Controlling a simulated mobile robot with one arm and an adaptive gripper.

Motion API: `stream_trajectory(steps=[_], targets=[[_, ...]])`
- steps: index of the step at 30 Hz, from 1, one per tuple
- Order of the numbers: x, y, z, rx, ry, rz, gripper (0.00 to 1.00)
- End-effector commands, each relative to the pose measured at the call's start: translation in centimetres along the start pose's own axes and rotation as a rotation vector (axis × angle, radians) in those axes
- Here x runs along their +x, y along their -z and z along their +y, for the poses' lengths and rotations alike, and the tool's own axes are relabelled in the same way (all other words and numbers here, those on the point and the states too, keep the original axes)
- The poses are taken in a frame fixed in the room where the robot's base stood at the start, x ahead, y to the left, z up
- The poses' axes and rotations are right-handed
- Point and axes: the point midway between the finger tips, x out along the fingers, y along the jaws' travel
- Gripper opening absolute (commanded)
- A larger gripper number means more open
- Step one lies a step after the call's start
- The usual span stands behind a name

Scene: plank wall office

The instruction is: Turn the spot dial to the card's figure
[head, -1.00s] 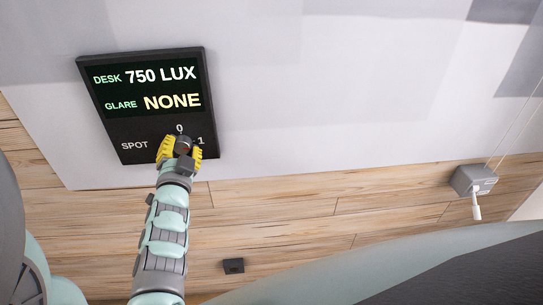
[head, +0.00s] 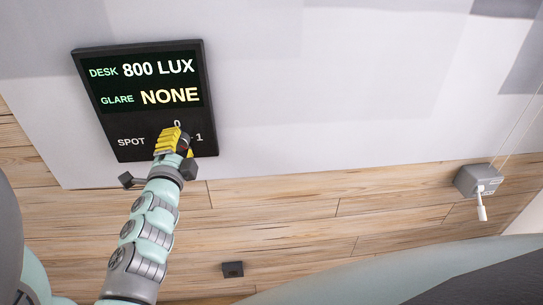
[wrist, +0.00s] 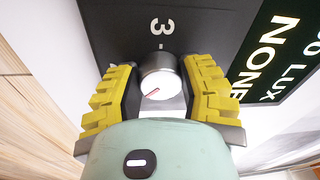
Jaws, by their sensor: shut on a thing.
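The black panel (head: 162,110) on the wall reads DESK 800 LUX and GLARE NONE, with SPOT and the figures 0 and 1 below. My gripper (head: 174,143) is at the SPOT dial and hides most of it in the head view. In the wrist view the dial (wrist: 158,80) is a round knob with a white face and a red pointer line. The yellow fingers are on both sides of it, shut on it. A figure 3 with a tick shows just beyond the knob. I see no card in either view.
A grey box (head: 478,179) with a white lever is at the right. A small black block (head: 233,268) is on the wood planks (head: 300,222) below the panel. The pale wall area right of the panel is clear.

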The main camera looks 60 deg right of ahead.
Motion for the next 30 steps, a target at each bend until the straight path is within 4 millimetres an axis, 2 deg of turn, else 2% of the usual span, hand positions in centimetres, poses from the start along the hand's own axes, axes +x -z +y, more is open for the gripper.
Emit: stream_trajectory(steps=[1,15,16,24,30], targets=[[-0.1,-0.21,0.55,0.008,-0.013,-0.007,0.04],[-0.11,-0.24,0.55,0.018,-0.015,-0.008,0.04],[-0.11,-0.24,0.55,0.018,-0.015,-0.008,0.45],[-0.06,-0.09,0.27,0.017,-0.008,-0.002,0.72],[-0.04,-0.05,0.16,0.018,-0.006,-0.001,0.74]])
